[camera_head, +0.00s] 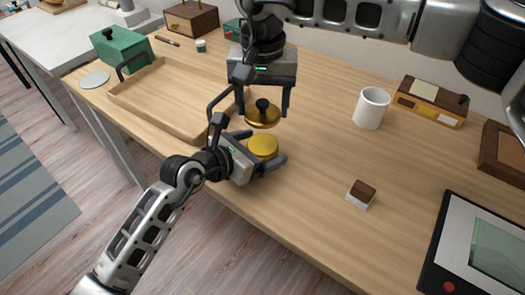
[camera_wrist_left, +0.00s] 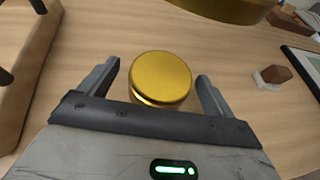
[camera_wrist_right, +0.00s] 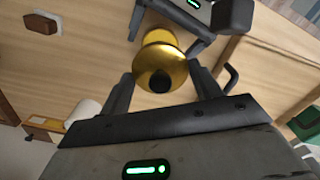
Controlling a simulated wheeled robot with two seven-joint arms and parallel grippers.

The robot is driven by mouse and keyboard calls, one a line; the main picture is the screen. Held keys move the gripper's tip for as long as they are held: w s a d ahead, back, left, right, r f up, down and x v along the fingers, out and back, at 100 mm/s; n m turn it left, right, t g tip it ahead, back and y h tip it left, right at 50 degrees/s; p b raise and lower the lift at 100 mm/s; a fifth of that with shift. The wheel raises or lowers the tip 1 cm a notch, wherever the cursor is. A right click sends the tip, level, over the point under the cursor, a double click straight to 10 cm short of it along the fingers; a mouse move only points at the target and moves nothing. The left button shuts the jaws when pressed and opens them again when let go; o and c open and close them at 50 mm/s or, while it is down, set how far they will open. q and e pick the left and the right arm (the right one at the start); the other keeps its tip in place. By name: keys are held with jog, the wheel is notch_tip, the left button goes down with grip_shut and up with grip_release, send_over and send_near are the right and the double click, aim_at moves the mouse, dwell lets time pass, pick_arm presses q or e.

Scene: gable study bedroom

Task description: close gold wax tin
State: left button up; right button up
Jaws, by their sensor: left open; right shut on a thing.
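The gold tin body (camera_head: 263,147) stands upright on the wooden desk near its front edge; it also shows in the left wrist view (camera_wrist_left: 160,75). My left gripper (camera_head: 261,152) is open, with one finger on each side of the tin. The gold lid (camera_head: 262,119) with its black knob (camera_head: 262,105) is between the fingers of my right gripper (camera_head: 263,113), which is shut on it. The lid hangs above the tin, apart from it and slightly behind in the head view. In the right wrist view the lid (camera_wrist_right: 165,58) partly hides the tin (camera_wrist_right: 158,36).
A wooden tray (camera_head: 170,98) lies left of the grippers. A small brown-and-white block (camera_head: 361,194) lies to the right. Desk between tin and block is clear.

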pick_arm(q)
jog(key=shift+w+d+f, duration=0.2)
jog(key=shift+w+d, duration=0.1)
jog(key=shift+d, duration=0.05)
jog(key=c, duration=1.5)
pick_arm(e)
send_over(263, 145)
jog(key=shift+f, duration=2.45)
jog(key=shift+f, duration=0.15)
jog(key=shift+f, duration=0.75)
jog(key=shift+f, duration=0.35)
pick_arm(q)
jog(key=shift+s, duration=0.1)
pick_arm(e)
jog(key=shift+f, duration=0.3)
